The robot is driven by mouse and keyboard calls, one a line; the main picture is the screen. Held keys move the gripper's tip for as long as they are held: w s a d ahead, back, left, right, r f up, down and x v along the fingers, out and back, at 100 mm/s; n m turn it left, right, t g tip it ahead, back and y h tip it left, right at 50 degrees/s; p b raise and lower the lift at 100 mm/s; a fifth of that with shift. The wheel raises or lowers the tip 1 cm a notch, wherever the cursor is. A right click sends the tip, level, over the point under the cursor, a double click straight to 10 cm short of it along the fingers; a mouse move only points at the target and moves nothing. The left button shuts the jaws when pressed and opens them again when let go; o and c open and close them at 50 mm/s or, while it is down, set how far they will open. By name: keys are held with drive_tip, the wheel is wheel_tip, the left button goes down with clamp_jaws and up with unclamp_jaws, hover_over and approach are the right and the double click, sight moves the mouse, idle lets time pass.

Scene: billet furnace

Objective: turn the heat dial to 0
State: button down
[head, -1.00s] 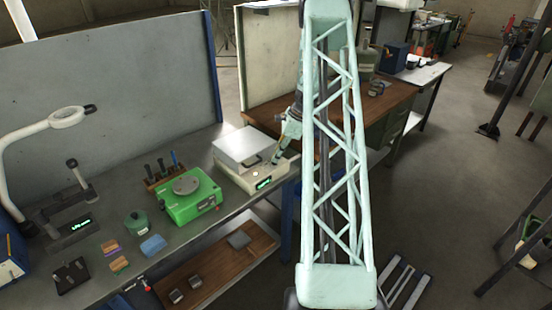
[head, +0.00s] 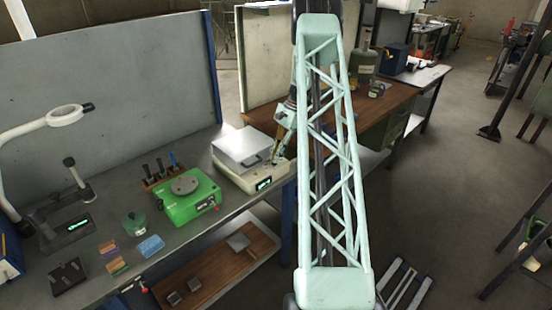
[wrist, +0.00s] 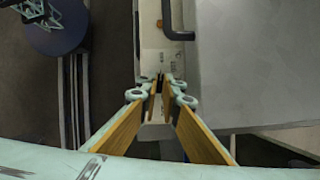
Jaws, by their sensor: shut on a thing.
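The billet furnace (head: 228,172) is a cream box with a grey lid (head: 238,146) and a green-lit display (head: 264,184) on its front, at the back end of the bench. The display is too small to read. My gripper (head: 276,160) points down at the furnace's top, right of the lid. In the wrist view, the wood-coloured fingers of my gripper (wrist: 158,84) converge over the cream panel (wrist: 156,55), shut on the heat dial. The dial itself is mostly hidden between the fingertips, so its setting cannot be read.
A dark lid handle (wrist: 176,28) is close to the fingers in the wrist view. A green device (head: 188,200) with a round plate stands left of the furnace, beside a tool rack (head: 158,178). An upright panel (head: 262,60) stands behind.

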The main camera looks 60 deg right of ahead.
idle(0.4)
drive_tip(key=c, duration=2.9)
unclamp_jaws()
drive_tip(key=shift+o, duration=0.2)
drive_tip(key=shift+r, duration=0.15)
drive_tip(key=v, duration=1.1)
drive_tip(key=shift+d+r, duration=0.3)
drive_tip(key=shift+a, duration=0.1)
